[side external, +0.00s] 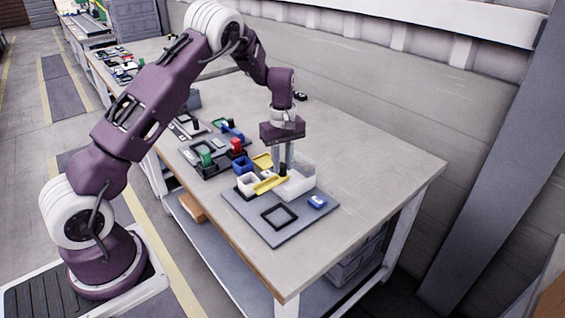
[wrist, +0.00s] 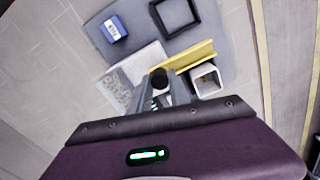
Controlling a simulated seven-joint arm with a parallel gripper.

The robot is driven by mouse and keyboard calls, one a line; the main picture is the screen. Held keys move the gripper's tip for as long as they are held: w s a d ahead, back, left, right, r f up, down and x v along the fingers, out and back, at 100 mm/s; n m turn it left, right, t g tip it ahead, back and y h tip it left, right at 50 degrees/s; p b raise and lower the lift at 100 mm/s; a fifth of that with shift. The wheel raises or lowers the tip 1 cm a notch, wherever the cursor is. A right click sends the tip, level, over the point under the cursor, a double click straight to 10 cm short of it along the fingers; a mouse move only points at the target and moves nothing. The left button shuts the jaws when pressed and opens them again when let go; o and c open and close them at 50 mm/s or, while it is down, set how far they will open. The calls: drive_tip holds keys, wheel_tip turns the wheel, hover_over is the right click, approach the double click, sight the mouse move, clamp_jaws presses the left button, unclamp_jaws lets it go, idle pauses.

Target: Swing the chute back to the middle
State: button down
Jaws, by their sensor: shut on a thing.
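The yellow chute (side external: 268,184) is a narrow strip on the grey board; it also shows in the wrist view (wrist: 190,58). It lies slanted, one end by the pale box and the other beside the small white bin (side external: 247,185). In the wrist view that bin (wrist: 207,82) is open and seems empty. My gripper (side external: 283,163) points down at the chute's box-side end. In the wrist view its fingers (wrist: 160,88) are closed around a dark round knob (wrist: 158,77) beside the chute. Whether the knob is fixed to the chute is hard to tell.
A large pale box (wrist: 133,76) stands beside the fingers. A blue labelled block (side external: 317,201) and a black square frame (side external: 280,216) are on the grey board (side external: 246,213). A blue bin (side external: 243,164) and coloured parts stand behind. The table's right side is clear.

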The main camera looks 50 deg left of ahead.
drive_tip(key=shift+w, duration=0.1)
drive_tip(key=c, duration=1.2)
unclamp_jaws()
wheel_tip(320, 180, up, 7)
drive_tip(key=shift+r, duration=0.1)
